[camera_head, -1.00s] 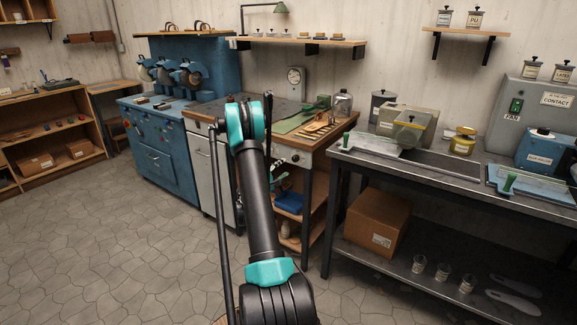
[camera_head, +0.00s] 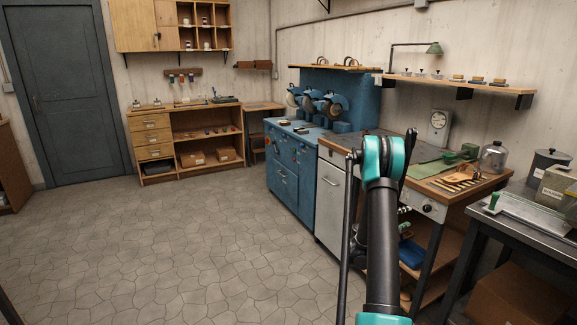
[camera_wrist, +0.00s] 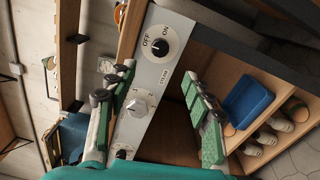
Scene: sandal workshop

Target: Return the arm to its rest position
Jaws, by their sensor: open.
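My arm (camera_head: 384,235) rises in front of the workbench in the head view, with its teal elbow (camera_head: 385,160) at the top. My gripper (camera_wrist: 157,75) shows in the wrist view with its two green-padded fingers spread apart and nothing between them. It faces the bench's grey control panel (camera_wrist: 175,32), which carries an ON/OFF dial (camera_wrist: 159,46) and a lighter knob (camera_wrist: 140,103) seen between the fingers. Contact with the panel cannot be told. In the head view the gripper is mostly hidden behind the arm.
The wooden-topped bench (camera_head: 350,147) has a shelf below with a blue item (camera_wrist: 243,101) and shoe forms (camera_wrist: 268,136). A blue grinder cabinet (camera_head: 292,170) stands left of it, a dark metal table (camera_head: 520,232) right. The tiled floor (camera_head: 190,245) at left is clear.

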